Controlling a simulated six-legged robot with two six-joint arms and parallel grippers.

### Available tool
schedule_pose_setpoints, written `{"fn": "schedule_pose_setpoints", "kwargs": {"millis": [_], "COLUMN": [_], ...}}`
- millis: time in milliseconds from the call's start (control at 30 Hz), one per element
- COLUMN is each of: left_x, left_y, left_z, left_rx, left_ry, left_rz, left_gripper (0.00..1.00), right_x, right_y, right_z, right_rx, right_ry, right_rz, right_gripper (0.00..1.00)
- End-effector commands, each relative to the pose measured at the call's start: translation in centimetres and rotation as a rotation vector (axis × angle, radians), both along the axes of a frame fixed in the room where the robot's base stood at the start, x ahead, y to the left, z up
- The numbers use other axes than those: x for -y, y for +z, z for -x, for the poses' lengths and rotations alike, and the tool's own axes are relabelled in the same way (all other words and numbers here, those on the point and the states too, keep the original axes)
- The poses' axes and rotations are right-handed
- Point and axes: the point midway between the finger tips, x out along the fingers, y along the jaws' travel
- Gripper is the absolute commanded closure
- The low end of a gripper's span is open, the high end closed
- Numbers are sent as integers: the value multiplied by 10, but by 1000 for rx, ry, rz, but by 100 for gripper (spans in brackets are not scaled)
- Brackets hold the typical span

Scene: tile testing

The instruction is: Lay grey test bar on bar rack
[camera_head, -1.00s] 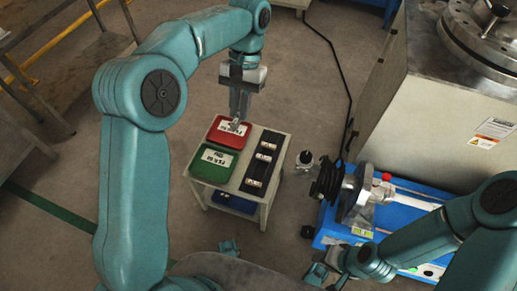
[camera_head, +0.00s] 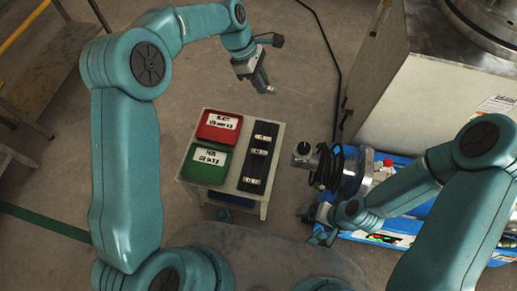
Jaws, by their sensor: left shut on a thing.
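My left gripper (camera_head: 266,84) is above and behind the small table, past the far right corner of its top. It is shut on a small light-grey piece (camera_head: 271,91) at its fingertips, which looks like the grey test bar; little of it shows. The black bar rack (camera_head: 256,166) lies along the right side of the table top, with several pale bars across it. The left gripper is apart from the rack. My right gripper (camera_head: 317,226) is low, near the front of the blue machine, right of the table; its fingers are too small to read.
A red tray (camera_head: 201,128) and a green tray (camera_head: 189,170), both labelled, stand left of the rack on the white table (camera_head: 279,133). A blue machine (camera_head: 393,160) with a black-and-metal fixture stands close on the right. A large grey cabinet (camera_head: 400,90) is behind it.

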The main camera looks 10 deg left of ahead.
Motion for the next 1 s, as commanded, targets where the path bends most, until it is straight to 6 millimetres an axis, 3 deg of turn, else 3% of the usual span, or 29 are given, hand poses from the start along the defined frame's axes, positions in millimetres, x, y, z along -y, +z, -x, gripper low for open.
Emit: {"fn": "schedule_pose_setpoints", "kwargs": {"millis": [167,500,600,867,1000], "left_x": [2,0,-1,-2,-2], "left_y": [-34,-132,-150,-172,-197], "left_z": [0,-2,-3,-5,-5], "left_rx": [-5,-2,-1,-1,-1], "left_ry": [55,53,53,52,52], "left_rz": [-1,-2,-2,-2,-2], "left_gripper": [100,100,100,100,100], "right_x": [0,0,1,3,4], "right_y": [-13,-44,-48,-54,-63], "right_z": [0,0,-2,-3,-5], "right_rx": [0,1,2,5,8], "right_ry": [0,-1,-5,-12,-19], "right_rz": [0,0,1,2,4], "right_gripper": [0,0,0,0,0]}}
